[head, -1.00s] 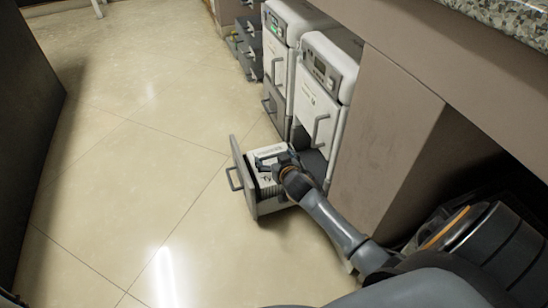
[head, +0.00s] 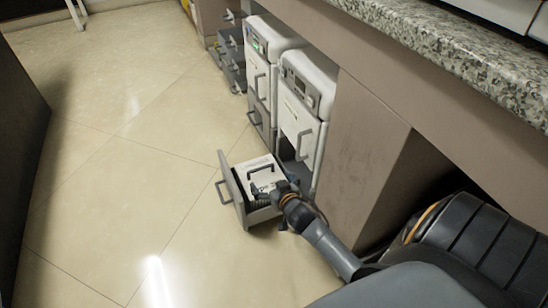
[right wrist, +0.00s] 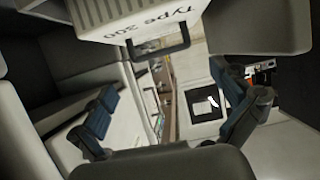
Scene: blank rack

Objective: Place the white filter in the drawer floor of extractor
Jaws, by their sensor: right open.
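The white filter (head: 247,164), a box with a dark handle on top, sits inside the open bottom drawer (head: 230,192) of the nearer white extractor (head: 301,132). I cannot see whether its underside rests on the drawer floor. In the right wrist view the filter (right wrist: 120,22) shows at the top with "Type 200" on it and its dark handle. My right gripper (head: 268,194) is at the near side of the drawer, beside the filter. Its fingers (right wrist: 172,122) are apart with nothing between them. My left gripper is out of view.
A second white machine (head: 262,75) stands behind the extractor, with grey drawers (head: 232,55) beyond. A granite counter (head: 470,55) overhangs at the right. The tiled floor (head: 110,190) left of the drawer is clear. A dark cabinet (head: 18,130) stands at far left.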

